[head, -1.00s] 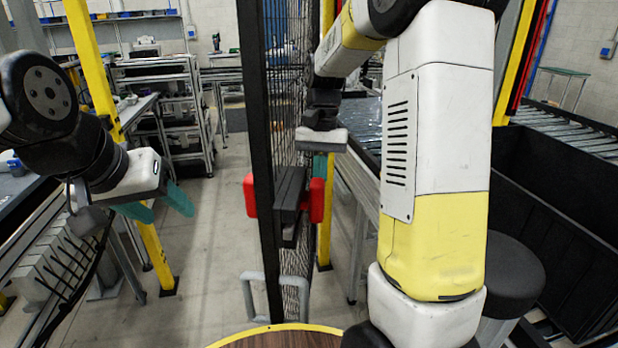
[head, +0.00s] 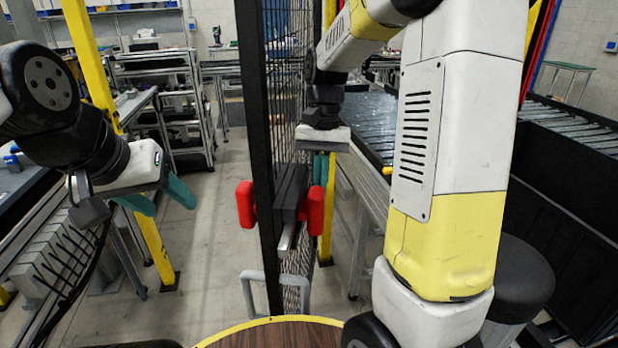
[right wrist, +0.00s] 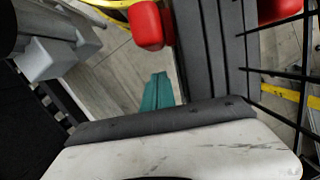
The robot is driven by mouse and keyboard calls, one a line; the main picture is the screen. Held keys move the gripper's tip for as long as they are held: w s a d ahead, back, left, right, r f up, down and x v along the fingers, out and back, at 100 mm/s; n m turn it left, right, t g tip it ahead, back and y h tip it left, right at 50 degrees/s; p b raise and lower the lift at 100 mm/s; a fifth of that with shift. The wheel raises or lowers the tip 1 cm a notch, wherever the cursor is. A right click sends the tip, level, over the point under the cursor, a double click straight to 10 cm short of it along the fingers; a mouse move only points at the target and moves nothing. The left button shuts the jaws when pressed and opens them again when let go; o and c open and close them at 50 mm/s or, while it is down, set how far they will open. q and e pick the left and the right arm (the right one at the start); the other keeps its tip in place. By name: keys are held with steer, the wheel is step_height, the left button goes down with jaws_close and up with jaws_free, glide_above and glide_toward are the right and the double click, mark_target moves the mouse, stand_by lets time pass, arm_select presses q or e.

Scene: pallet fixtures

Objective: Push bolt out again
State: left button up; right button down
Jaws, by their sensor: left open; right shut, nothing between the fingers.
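The bolt assembly is a dark grey housing (head: 290,192) on the edge of a black-framed mesh gate, with a red handle (head: 245,204) on its left and another red handle (head: 316,210) on its right. A silver bar (head: 287,238) shows under the housing. My right gripper (head: 320,168) is shut and empty, close to the right red handle; I cannot tell whether they touch. Its teal fingers (right wrist: 156,92) also show in the right wrist view, beside the grey housing (right wrist: 208,50) and a red handle (right wrist: 150,24). My left gripper (head: 165,200) is open and empty, left of the gate.
The gate's black post (head: 259,150) stands between my two grippers. A grey tubular handle (head: 262,290) is low on the gate. A yellow post (head: 155,235) stands behind my left gripper, and a roller conveyor (head: 375,125) lies to the right. Clear floor lies left of the gate.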

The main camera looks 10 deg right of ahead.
steer(key=w+v, duration=0.1)
steer(key=v, duration=0.9)
steer(key=s+f+n+t+y, duration=0.1)
steer(key=s+n+t, duration=0.3)
steer(key=s+t, duration=0.4)
steer(key=shift+s+f+t, duration=0.2)
steer(key=shift+s+t, duration=0.2)
steer(key=shift+s, duration=3.5)
steer(key=shift+a, duration=0.15)
